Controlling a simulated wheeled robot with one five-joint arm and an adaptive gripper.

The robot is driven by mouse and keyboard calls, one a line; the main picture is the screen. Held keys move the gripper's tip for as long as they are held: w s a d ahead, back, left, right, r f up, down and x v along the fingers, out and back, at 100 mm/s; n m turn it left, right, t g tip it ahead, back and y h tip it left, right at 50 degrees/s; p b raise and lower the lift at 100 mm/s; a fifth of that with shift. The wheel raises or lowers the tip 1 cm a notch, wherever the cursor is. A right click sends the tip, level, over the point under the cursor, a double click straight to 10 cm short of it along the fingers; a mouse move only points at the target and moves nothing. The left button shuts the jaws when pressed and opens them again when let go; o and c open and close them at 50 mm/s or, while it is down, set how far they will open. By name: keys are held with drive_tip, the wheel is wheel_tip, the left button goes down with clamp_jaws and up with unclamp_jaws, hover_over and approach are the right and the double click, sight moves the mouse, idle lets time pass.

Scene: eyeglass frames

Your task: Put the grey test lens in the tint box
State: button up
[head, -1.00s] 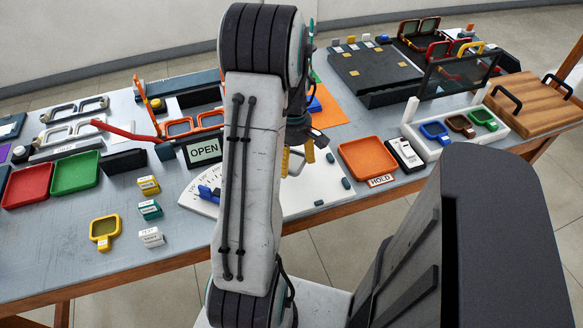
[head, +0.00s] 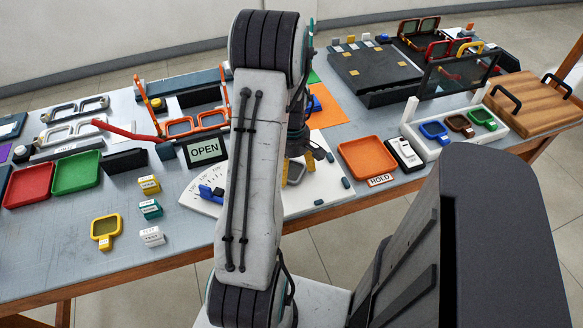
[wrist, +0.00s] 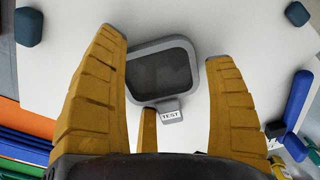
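The grey test lens (wrist: 160,72), a rounded grey frame with dark glass and a tab marked TEST, lies on the white board in the wrist view. In the head view a bit of it (head: 296,173) shows beside my arm. My gripper (wrist: 164,46) is open, with its yellow fingers on either side of the lens. The left finger overlaps the lens edge; I cannot tell if they touch. A white tray (head: 440,148) holding blue, brown and green lenses stands at the right and looks like the tint box; no label for it is readable.
An orange HOLD tray (head: 367,158) and a small black-and-white device (head: 404,154) lie between the board (head: 325,197) and the white tray. A raised dark panel (head: 458,73) stands behind that tray. A yellow lens (head: 106,230) and small labelled blocks lie at left.

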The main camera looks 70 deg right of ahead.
drive_tip(key=shift+o, duration=1.2)
drive_tip(key=shift+r, duration=0.1)
wheel_tip(320, 180, up, 12)
drive_tip(key=shift+d+p, duration=0.15)
drive_tip(key=shift+p, duration=0.15)
